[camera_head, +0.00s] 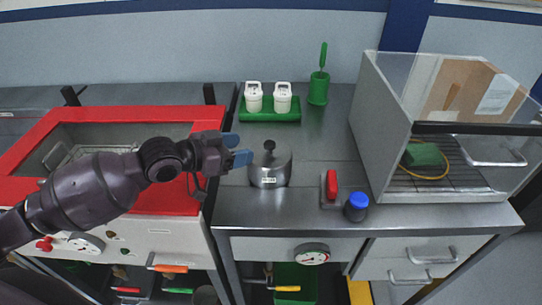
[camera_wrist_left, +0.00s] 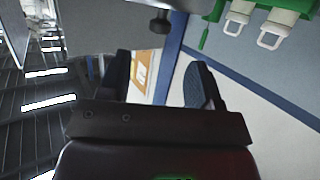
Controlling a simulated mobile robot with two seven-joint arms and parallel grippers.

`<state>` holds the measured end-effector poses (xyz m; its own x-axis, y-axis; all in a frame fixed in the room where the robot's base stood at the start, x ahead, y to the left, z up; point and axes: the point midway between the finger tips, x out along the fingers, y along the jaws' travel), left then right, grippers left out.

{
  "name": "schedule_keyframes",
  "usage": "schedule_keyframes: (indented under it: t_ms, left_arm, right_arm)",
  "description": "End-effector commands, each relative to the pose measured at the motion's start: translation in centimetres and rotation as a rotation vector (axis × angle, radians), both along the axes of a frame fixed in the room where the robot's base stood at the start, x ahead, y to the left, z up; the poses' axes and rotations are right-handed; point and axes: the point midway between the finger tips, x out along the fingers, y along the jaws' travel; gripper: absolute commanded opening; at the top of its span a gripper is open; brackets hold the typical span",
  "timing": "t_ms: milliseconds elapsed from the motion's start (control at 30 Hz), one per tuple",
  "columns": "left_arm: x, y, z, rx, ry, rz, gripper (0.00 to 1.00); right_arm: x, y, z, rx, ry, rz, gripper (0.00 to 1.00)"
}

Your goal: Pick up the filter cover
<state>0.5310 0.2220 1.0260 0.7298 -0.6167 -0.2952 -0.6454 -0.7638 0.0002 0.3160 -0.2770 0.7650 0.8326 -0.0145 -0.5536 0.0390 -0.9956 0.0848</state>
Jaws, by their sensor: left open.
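The filter cover looks to be the round silver metal lid with a black knob on top (camera_head: 270,168), standing on the grey worktop in the middle of the head view, with a small white label on its front. My left gripper (camera_head: 237,149) is open and empty, its blue-padded fingers just left of the cover, near the height of its knob and apart from it. In the left wrist view my open fingers (camera_wrist_left: 160,85) have nothing held between them. A black knob (camera_wrist_left: 160,22) shows beyond them at the top. My right gripper is not in view.
A green tray with two white-lidded containers (camera_head: 268,115) and a green cup (camera_head: 318,89) stand behind. A glass-fronted cabinet (camera_head: 388,140) bounds the right; a red-framed basin (camera_head: 120,113) lies left.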

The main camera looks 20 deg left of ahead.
Motion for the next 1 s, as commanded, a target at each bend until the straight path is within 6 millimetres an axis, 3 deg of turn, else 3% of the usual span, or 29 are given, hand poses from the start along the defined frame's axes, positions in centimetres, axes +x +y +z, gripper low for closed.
schedule_keyframes:
  t_ms: [233,433,700,1000]
  left_arm:
    - [2.3,-1.9,-0.9,-0.001,-0.001,0.0,0.58]
    - [3.1,-2.7,-1.2,-0.002,-0.001,-0.001,0.58]
    - [5.8,-4.9,-2.4,-0.001,-0.001,0.0,0.58]
    - [6.5,-5.5,-2.7,0.001,0.0,0.0,0.58]
  right_arm:
    - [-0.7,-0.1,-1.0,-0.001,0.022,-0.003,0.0]
    - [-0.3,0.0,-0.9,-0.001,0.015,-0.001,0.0]
    - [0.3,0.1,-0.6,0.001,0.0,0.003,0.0]
    - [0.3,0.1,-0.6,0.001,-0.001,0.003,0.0]
